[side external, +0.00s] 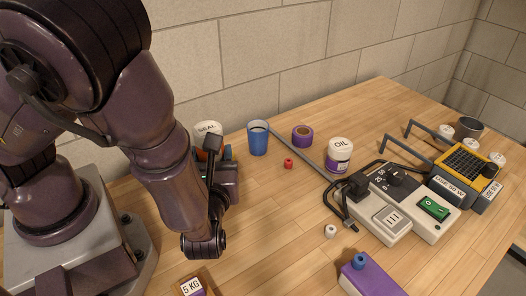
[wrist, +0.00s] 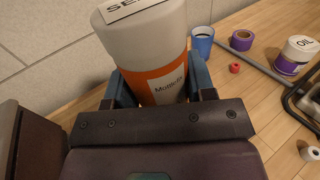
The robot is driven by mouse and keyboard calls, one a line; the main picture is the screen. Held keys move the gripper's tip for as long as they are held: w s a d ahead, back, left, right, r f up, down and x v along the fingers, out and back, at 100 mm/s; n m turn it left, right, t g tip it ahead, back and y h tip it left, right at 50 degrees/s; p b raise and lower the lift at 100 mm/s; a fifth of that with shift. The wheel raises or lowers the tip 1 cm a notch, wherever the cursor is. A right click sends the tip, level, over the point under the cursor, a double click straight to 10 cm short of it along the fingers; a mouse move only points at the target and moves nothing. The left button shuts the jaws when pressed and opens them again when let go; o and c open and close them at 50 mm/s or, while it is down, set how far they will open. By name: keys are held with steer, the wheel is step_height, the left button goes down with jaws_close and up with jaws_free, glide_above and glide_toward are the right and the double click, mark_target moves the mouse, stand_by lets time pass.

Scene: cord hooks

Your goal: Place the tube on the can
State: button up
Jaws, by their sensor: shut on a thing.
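My gripper (wrist: 160,80) is shut on a white and orange tube (wrist: 150,55) with "SEAL" on its top, one blue finger on each side. In the side external view the tube (side external: 208,127) shows only by its white top and a little orange, the rest hidden behind my arm. I cannot tell whether its base touches the table. The can (side external: 339,156), white and purple with "OIL" on its lid, stands upright to the right and apart from the tube. The can also shows at the right of the wrist view (wrist: 297,55).
A blue cup (side external: 258,138), a purple tape roll (side external: 302,133) and a small red piece (side external: 288,163) stand between tube and can. A grey bar (side external: 313,158) lies beside the can. A switch box (side external: 405,205) with black cords is in front. The wall is behind.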

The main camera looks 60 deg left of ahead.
steer(key=shift+s+a+r, duration=0.15)
steer(key=shift+a, duration=0.1)
steer(key=w+a+r+m+t+h, duration=0.1)
steer(key=w+r+m+t+h, duration=0.25)
steer(key=w, duration=0.55)
steer(key=w+a+r+m+t+h, duration=0.1)
steer(key=w+r+m+t+h, duration=0.15)
steer(key=w+r, duration=0.4)
steer(key=m+t+h, duration=0.2)
steer(key=h, duration=0.2)
glide_above(342, 143)
steer(key=shift+f, duration=7.15)
steer(key=shift+f, duration=0.15)
